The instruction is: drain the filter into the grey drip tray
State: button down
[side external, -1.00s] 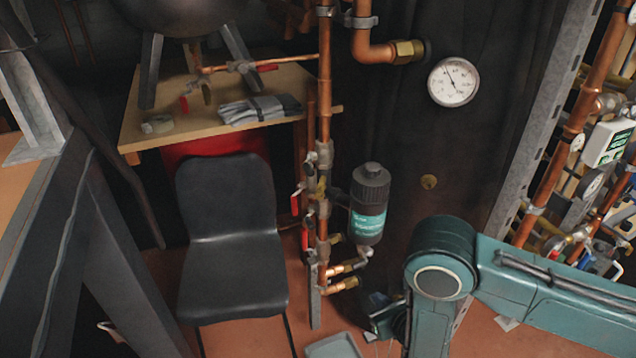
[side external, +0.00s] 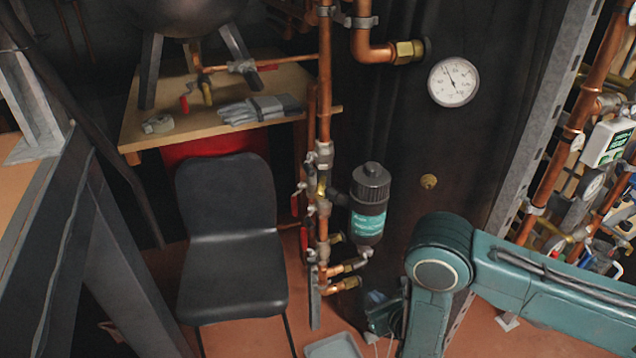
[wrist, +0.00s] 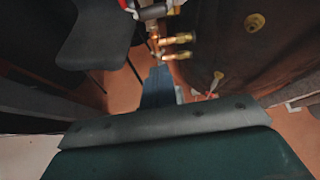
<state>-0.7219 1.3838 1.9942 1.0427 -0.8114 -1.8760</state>
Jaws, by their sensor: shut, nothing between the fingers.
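The filter (side external: 369,190), a dark canister with a ribbed cap and teal label, stands upright beside the copper pipe in the side view. A small grey fitting (side external: 362,257) sits under it. Valves with red levers (side external: 304,238) are on the pipe to its left. The grey drip tray (side external: 334,346) lies on the floor below, cut by the lower picture edge. My gripper (side external: 378,318) is low, right of the tray and below the filter, shut and empty; its fingertips are dark and hard to make out. The wrist view shows brass pipe ends (wrist: 178,46) ahead.
A black chair (side external: 232,240) stands left of the pipes. A bench (side external: 225,105) with folded grey gloves is behind it. A dark cylinder (side external: 450,160) with a gauge (side external: 453,82) stands behind the filter. More pipework (side external: 572,110) is at the right.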

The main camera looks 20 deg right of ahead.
jog(key=w, duration=0.7)
jog(key=shift+w, duration=0.2)
dwell(0.4)
jog(key=shift+r, duration=0.1)
jog(key=shift+w+r+m+y, duration=0.15)
jog(key=shift+r+m+y, duration=0.15)
jog(key=shift+r, duration=0.35)
jog(key=shift+a+r, duration=0.1)
